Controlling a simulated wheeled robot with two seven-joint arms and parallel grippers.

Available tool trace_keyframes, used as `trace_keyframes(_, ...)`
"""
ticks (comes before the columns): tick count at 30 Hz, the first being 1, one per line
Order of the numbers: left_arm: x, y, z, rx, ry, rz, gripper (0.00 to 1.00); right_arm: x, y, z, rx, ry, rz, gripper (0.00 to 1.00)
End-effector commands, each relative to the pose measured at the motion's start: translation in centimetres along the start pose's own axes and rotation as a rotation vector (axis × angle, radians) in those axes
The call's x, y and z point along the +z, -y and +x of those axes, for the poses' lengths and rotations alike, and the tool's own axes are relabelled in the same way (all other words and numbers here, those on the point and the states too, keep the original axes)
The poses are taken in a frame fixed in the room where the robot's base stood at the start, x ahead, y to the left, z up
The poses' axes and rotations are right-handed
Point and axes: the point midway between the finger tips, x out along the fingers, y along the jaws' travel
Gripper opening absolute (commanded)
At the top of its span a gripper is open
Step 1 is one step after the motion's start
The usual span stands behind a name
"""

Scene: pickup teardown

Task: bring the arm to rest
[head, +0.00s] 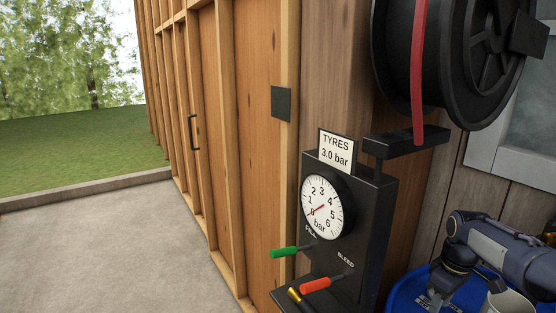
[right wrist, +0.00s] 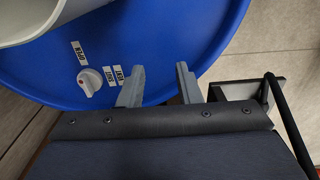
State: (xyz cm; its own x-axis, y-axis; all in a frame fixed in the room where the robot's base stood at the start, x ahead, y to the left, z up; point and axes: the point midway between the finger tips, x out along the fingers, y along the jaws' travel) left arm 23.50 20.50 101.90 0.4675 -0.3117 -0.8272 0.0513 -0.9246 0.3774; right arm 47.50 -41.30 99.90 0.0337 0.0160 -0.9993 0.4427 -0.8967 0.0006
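My right arm (head: 500,250) shows at the lower right of the head view, bent above a blue round surface. Its gripper is not clear there. In the right wrist view my right gripper (right wrist: 160,72) is open. Its two grey fingers stand apart with nothing between them. Behind the fingers is the blue round surface (right wrist: 195,35), with a white knob (right wrist: 90,82) and small labels. I cannot tell how far the fingers are from it. My left gripper is in neither view.
A black tyre inflator (head: 365,220) with a gauge, a green lever (head: 284,252) and an orange lever (head: 315,285) stands left of my arm. A black hose reel (head: 400,60) hangs above. Bare concrete floor (head: 100,250) lies at the left, beside the wooden wall.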

Motion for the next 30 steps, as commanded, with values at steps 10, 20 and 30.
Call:
trace_keyframes(10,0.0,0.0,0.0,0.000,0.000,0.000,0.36,1.5,5.1,-3.3,-0.005,-0.102,0.095,0.31)
trace_keyframes(20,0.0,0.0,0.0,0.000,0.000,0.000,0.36,6.1,15.9,-6.3,-0.065,-0.300,0.298,0.31)
trace_keyframes(30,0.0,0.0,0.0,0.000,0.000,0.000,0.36,11.7,27.8,-3.3,-0.219,-0.496,0.556,0.31)
